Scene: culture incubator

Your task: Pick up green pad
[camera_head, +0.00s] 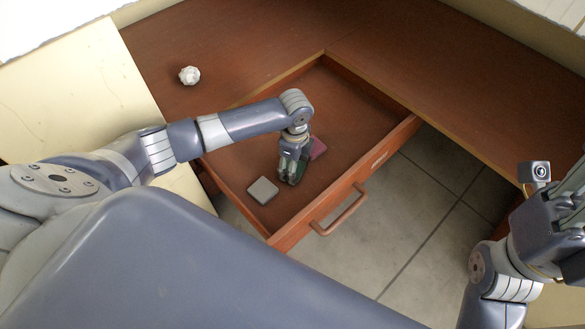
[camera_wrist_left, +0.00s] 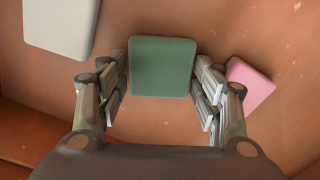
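The green pad (camera_wrist_left: 162,68) lies in the open drawer. In the left wrist view it sits between and ahead of the two open fingers of my left gripper (camera_wrist_left: 163,97). In the head view my left gripper (camera_head: 290,178) reaches down into the drawer and mostly hides the green pad.
A grey-white pad (camera_head: 262,190) lies left of the green one, and a pink pad (camera_head: 317,148) lies close on the right. The drawer (camera_head: 365,125) has raised walls and a front handle (camera_head: 340,210). A white faceted ball (camera_head: 189,75) sits on the desk top.

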